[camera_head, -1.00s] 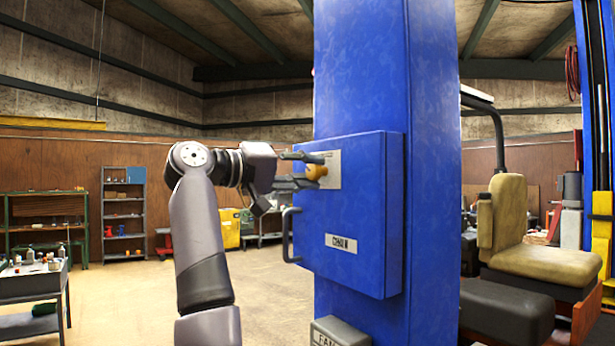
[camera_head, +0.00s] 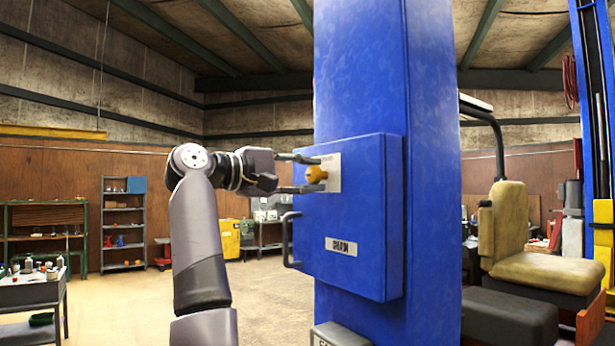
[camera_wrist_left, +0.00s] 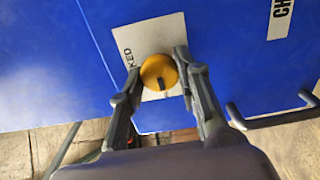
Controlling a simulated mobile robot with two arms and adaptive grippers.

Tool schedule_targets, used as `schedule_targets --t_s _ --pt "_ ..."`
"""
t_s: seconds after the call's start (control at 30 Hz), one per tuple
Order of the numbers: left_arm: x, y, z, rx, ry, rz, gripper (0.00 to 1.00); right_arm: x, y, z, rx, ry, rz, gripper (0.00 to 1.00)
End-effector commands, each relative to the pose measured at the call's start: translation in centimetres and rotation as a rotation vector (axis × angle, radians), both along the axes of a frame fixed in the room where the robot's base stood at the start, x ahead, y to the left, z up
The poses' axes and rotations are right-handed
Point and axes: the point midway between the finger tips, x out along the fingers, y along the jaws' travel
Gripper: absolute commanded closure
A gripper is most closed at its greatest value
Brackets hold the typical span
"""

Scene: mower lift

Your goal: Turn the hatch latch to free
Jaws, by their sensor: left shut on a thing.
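The hatch latch is a round yellow-orange knob (camera_head: 316,174) on a pale plate (camera_head: 333,165) on the blue hatch box (camera_head: 352,215). My left gripper (camera_head: 308,173) reaches it from the left, one finger above the knob and one below. In the left wrist view the knob (camera_wrist_left: 159,72) sits between the two fingertips (camera_wrist_left: 160,76), which are shut on it. A small dark mark shows on the knob's lower part there. The plate carries lettering ending in "KED"; the rest is hidden. My right gripper is not in view.
A dark bar handle (camera_head: 289,240) stands out from the hatch box's left side, below my left gripper. The box is on a tall blue column (camera_head: 425,120). A seat (camera_head: 535,255) stands to the right. Open floor (camera_head: 270,300) lies at left.

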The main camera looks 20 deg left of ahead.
Motion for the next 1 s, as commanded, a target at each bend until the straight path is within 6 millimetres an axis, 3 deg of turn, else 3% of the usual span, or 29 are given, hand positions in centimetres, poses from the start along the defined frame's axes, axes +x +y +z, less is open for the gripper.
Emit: schedule_targets --t_s 0.4,0.43,0.7,1.0 --pt "0.01 0.09 0.04 -0.008 0.004 0.002 0.97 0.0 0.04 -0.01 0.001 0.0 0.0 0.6" --pt "0.0 0.09 0.04 -0.008 0.005 0.002 0.69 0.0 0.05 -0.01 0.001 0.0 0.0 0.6" --pt "0.0 0.05 0.01 -0.006 0.004 0.001 0.51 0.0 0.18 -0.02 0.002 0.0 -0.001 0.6" --pt "-0.04 0.04 -0.01 -0.006 0.004 0.0 0.5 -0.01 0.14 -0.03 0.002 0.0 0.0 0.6"
